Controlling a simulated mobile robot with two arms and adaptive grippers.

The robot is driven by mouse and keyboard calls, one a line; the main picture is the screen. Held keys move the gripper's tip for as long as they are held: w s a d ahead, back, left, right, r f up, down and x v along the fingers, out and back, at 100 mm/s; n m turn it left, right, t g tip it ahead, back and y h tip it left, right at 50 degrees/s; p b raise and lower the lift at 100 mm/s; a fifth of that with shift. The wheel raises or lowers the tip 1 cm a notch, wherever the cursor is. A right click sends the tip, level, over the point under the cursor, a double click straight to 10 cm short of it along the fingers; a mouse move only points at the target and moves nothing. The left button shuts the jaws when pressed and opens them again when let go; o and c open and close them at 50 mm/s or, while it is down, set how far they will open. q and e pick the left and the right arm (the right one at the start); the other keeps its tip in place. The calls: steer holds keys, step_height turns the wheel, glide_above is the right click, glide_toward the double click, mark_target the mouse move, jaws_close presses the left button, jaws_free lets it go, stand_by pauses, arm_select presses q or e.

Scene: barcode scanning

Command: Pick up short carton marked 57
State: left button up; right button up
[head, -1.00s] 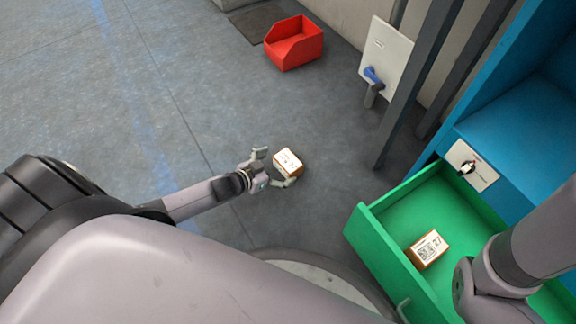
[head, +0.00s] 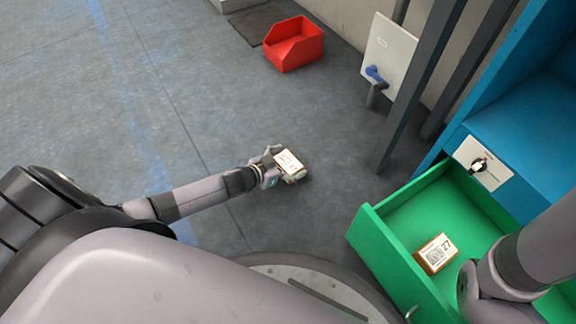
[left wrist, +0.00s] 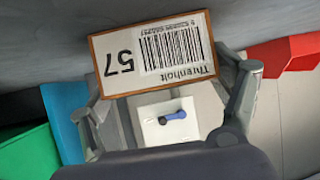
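A short carton marked 57 (head: 289,160), brown with a white label, is at my left gripper (head: 284,167) in the head view. In the left wrist view the carton (left wrist: 152,54) shows its label upside down, with a barcode and 57. The fingers of my left gripper (left wrist: 165,95) sit at its two sides and appear closed on it. The head view does not clearly show its height above the floor. My right gripper is not in view; only part of my right arm shows at the lower right.
A green drawer (head: 363,237) stands open at the right below a blue cabinet (head: 520,125), with a carton marked 27 (head: 436,253) inside. A red bin (head: 294,45) sits on the floor at the back. Dark posts stand right of the clear floor.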

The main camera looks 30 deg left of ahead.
arm_select(q)
steer(key=c, duration=0.9)
steer(key=shift+c, duration=0.3)
steer(key=shift+r, duration=0.1)
